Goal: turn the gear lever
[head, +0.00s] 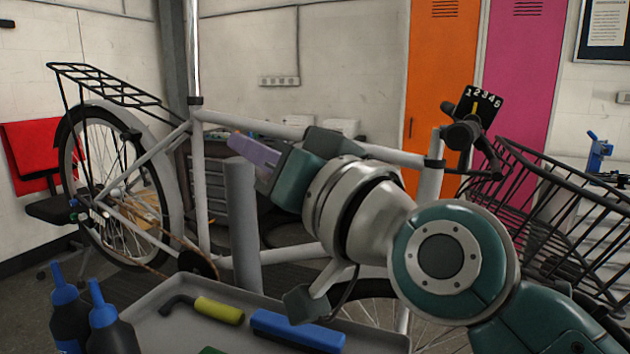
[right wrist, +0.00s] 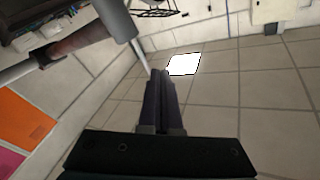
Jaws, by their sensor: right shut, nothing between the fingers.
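A dark grip and lever (head: 462,134) sit just below the plate. My right gripper (head: 236,142) is shut and empty, pointing left in front of the bike frame, well to the left of the shifter. Its closed purple fingers also show in the right wrist view (right wrist: 161,76). My left gripper is not in view.
The bike's grey top tube (head: 380,153) runs behind my right arm. A black wire basket (head: 560,215) is at the right. A grey tray (head: 160,330) below holds a yellow-handled tool (head: 218,310) and a blue item (head: 296,331). Blue-capped bottles (head: 68,310) stand at lower left.

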